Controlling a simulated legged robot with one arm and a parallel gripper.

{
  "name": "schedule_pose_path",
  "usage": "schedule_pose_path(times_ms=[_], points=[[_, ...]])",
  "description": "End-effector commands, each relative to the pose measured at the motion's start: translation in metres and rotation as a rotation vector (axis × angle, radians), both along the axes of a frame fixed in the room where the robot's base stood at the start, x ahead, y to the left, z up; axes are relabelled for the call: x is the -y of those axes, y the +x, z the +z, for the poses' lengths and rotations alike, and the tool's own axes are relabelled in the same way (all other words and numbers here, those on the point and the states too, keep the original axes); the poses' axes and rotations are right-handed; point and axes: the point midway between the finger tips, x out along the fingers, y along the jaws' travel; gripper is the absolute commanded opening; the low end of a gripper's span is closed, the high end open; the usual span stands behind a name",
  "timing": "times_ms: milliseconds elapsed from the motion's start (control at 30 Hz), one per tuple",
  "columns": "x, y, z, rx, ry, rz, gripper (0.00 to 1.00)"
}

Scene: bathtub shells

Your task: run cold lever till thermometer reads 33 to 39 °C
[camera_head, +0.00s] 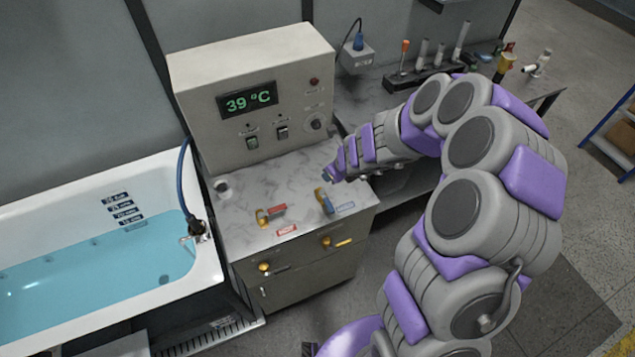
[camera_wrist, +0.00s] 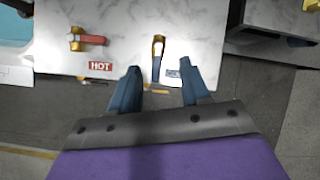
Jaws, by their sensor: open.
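The thermometer display (camera_head: 247,101) on the beige control box reads 39 °C in green digits. The cold lever (camera_head: 325,202), blue with a brass base, stands on the marble top beside a blue label. In the wrist view the cold lever (camera_wrist: 157,57) lies between and ahead of my two fingertips. The hot lever (camera_head: 270,214), red with a brass base, is to its left, and it also shows in the wrist view (camera_wrist: 86,39). My gripper (camera_wrist: 160,78) is open and empty. In the head view my gripper (camera_head: 328,177) is just above the cold lever; contact cannot be told.
A white bathtub (camera_head: 213,262) with blue water is at the left, with depth marks on its inner wall. The control box (camera_head: 245,60) stands behind the levers. A tool rack (camera_head: 430,77) is on the bench at the back right. Brass knobs (camera_head: 264,267) are on the cabinet front.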

Motion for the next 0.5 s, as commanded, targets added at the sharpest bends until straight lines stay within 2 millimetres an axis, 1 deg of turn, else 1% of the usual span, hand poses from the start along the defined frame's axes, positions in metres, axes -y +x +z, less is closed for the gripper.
schedule_pose_path(times_ms=[33,67,100,167,200,267,300,367,400,433,500], points=[[-0.004,0.022,-0.001,0.084,-0.039,0.14,0.47],[-0.01,0.033,0.003,0.134,-0.066,0.247,0.47],[-0.018,0.046,0.009,0.202,-0.108,0.395,0.47],[-0.031,0.058,0.015,0.291,-0.182,0.625,0.47],[-0.04,0.063,0.019,0.345,-0.235,0.782,0.47],[-0.051,0.064,0.021,0.408,-0.318,1.019,0.47],[-0.056,0.063,0.021,0.443,-0.376,1.178,0.47],[-0.062,0.057,0.017,0.475,-0.456,1.42,0.47],[-0.063,0.053,0.014,0.489,-0.511,1.578,0.47],[-0.063,0.049,0.01,0.489,-0.55,1.701,0.47],[-0.058,0.039,0.002,0.472,-0.628,1.971,0.47]])
